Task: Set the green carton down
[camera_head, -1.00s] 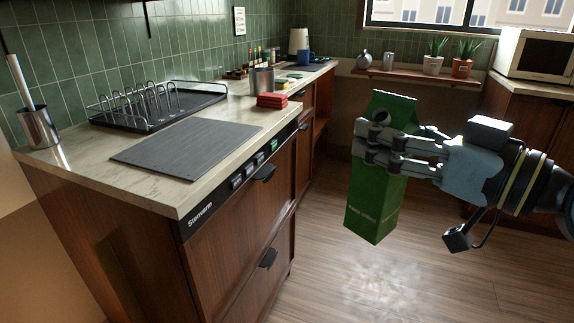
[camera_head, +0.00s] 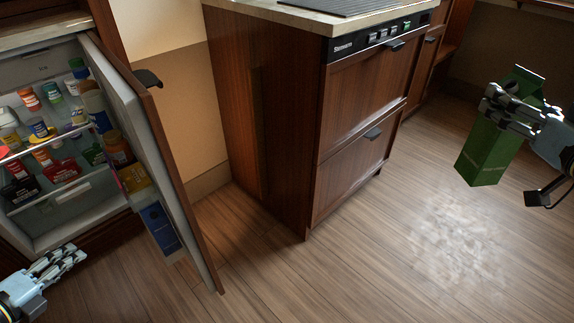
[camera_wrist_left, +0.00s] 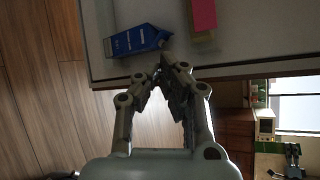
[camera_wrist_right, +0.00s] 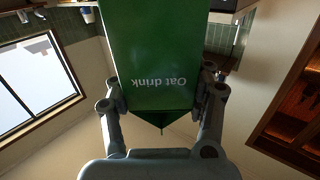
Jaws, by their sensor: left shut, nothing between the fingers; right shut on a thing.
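The green carton (camera_head: 490,150) is held upright above the wooden floor at the right of the head view. My right gripper (camera_head: 512,108) is shut on its upper part. In the right wrist view the carton (camera_wrist_right: 158,60) shows the words "Oat drink" between the fingers (camera_wrist_right: 160,100). My left gripper (camera_head: 72,256) is shut and empty at the lower left of the head view, in front of the open fridge (camera_head: 50,215). In the left wrist view its fingertips (camera_wrist_left: 165,82) are close to a blue carton (camera_wrist_left: 138,40) in the door.
The fridge door (camera_head: 165,165) stands open, with a blue carton (camera_head: 160,228) low in its rack. Several jars and bottles fill the fridge shelves. A cabinet with a counter (camera_head: 300,14) stands in the middle.

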